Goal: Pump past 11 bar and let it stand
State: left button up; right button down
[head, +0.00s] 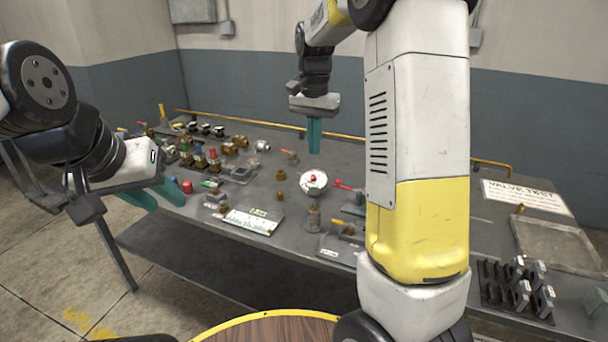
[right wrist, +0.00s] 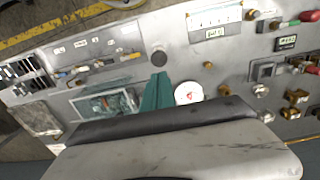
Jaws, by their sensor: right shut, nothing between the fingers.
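A round white gauge (head: 313,182) with a red mark at its centre stands mid-bench; it also shows in the right wrist view (right wrist: 188,93). Its reading is too small to tell. A red-handled lever (head: 346,187) lies just right of it, partly behind my right arm. I cannot tell which part is the pump. My right gripper (head: 314,137) is shut and empty, pointing down above the bench behind the gauge; its teal fingers show in the right wrist view (right wrist: 157,93). My left gripper (head: 155,195) is open and empty at the bench's left edge.
The grey bench (head: 180,225) carries several brass valves and fittings at the left. A white scale plate (head: 253,221) lies near the front. At the right are a valve test sign (head: 525,197), a shallow tray (head: 555,243) and a black block rack (head: 515,290).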

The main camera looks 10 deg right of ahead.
aim_at(314, 190)
notch_tip(314, 190, down, 11)
jog(key=shift+f, duration=0.2)
jog(key=shift+s, duration=0.1)
jog(key=shift+s+f, duration=0.1)
jog(key=shift+f, duration=1.75)
jog(key=shift+d+r, duration=0.1)
jog(key=shift+r, duration=0.35)
notch_tip(314, 190, up, 14)
jog(key=shift+w+f, duration=0.2)
